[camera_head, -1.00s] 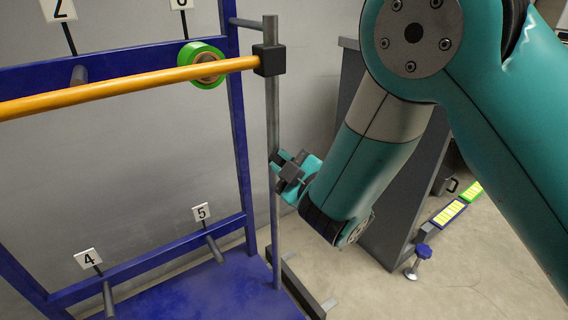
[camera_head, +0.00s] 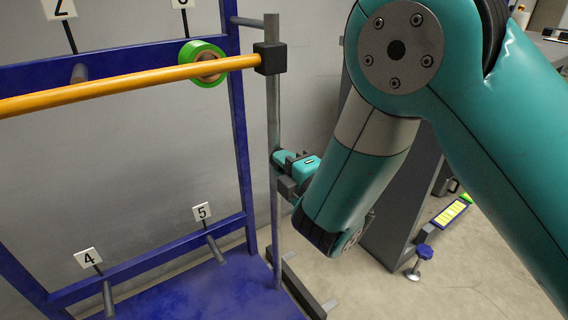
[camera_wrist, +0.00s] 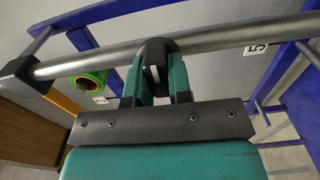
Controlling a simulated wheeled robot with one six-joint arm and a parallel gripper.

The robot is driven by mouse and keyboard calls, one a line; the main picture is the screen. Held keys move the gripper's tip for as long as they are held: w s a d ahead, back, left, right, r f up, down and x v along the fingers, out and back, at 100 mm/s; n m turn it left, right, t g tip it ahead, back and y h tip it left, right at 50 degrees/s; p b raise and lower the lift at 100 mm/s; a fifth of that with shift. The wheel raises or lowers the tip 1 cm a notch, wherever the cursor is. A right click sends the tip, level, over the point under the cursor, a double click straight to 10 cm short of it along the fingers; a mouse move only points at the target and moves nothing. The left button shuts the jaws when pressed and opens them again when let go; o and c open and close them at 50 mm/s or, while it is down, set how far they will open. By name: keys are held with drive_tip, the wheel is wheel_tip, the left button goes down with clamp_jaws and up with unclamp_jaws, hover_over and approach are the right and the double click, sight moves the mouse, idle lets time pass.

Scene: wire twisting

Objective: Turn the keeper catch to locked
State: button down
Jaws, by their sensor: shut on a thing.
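The keeper catch (camera_wrist: 153,52) is a dark rounded piece with a white mark, set on the grey upright post (camera_wrist: 215,38). In the wrist view my gripper (camera_wrist: 158,82) has its teal fingers on either side of the catch, shut on it. In the head view my gripper (camera_head: 287,165) is at the post (camera_head: 273,110), below the black block (camera_head: 270,58). The catch is hidden there behind the fingers. I cannot tell from its mark whether it stands at locked.
An orange bar (camera_head: 130,82) runs left from the black block. A green tape roll (camera_head: 203,64) hangs on a peg of the blue rack (camera_head: 238,130). Numbered pegs, such as 4 (camera_head: 88,258) and 5 (camera_head: 201,212), stick out lower down. A dark grey cabinet (camera_head: 400,215) stands behind my arm.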

drive_tip(key=shift+d+f, duration=0.1)
idle(0.5)
drive_tip(key=c, duration=1)
unclamp_jaws()
drive_tip(key=shift+c, duration=0.2)
